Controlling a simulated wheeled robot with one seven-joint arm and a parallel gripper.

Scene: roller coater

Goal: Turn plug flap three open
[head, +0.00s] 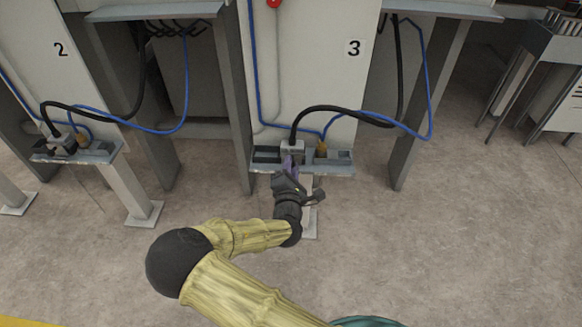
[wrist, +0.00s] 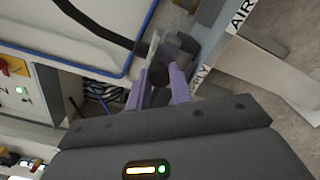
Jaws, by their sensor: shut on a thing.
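The station marked 3 (head: 354,48) has a low metal shelf (head: 335,157) with a grey plug housing (head: 292,146) on it. A thick black cable enters the housing from above. My gripper (head: 289,164) reaches the front of this housing, and its purple fingers touch it. In the wrist view, my gripper (wrist: 156,84) is shut on a small dark rounded part (wrist: 158,75) of the plug's flap. A grey cylindrical body (wrist: 182,47) stands just behind it. The flap's opening angle cannot be told, because the fingers and the housing cover most of it.
A brass-coloured fitting (head: 321,149) with a blue hose (head: 428,110) sits just right of the plug housing. A similar shelf (head: 98,156) with a plug stands at station 2 on the left. Metal posts flank the shelf. The floor in front is clear.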

